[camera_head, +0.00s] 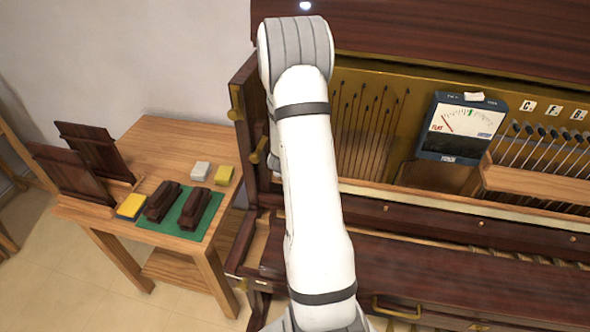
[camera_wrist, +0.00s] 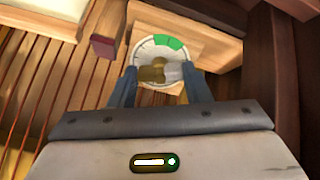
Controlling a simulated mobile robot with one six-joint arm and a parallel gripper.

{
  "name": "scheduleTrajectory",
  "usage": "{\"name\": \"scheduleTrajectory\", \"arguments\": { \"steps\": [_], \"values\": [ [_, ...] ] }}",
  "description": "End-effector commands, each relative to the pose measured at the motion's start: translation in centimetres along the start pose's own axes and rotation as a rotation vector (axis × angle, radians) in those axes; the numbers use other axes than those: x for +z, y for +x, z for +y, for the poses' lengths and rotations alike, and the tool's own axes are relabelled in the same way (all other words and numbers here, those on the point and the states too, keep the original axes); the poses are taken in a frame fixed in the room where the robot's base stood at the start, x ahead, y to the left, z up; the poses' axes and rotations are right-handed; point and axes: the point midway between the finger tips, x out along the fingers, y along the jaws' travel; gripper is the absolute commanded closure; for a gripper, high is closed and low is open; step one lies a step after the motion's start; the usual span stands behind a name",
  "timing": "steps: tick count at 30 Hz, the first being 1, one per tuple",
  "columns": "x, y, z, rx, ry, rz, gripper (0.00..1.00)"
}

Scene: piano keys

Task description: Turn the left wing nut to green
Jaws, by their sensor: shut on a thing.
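In the wrist view, a brass wing nut (camera_wrist: 152,74) sits at the middle of a round white dial (camera_wrist: 143,50) with tick marks. A green sector (camera_wrist: 170,41) lies at the dial's upper right. My gripper (camera_wrist: 158,78) has its two blue-grey fingers on either side of the nut and is shut on it. A paler piece shows at the nut's right side, near the right finger. Which way the nut points is hard to tell. In the head view, my arm hides the gripper, nut and dial.
A meter (camera_head: 462,127) with a needle towards its left side stands in the piano. Wires and hammers (camera_head: 545,145) fill the open case. A small dark red block (camera_wrist: 103,46) is left of the dial. A wooden side table (camera_head: 160,140) holds several blocks.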

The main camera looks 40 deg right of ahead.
Motion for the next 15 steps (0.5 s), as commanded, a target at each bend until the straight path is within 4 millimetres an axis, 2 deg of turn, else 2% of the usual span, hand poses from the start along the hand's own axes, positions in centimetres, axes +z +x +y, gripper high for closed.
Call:
{"name": "scheduleTrajectory", "arguments": {
  "steps": [5,15],
  "values": [
    [-0.13,-0.23,0.09,0.000,-0.057,-0.003,0.73],
    [-0.10,-0.23,0.07,0.000,-0.279,-0.003,0.73]
  ]
}}
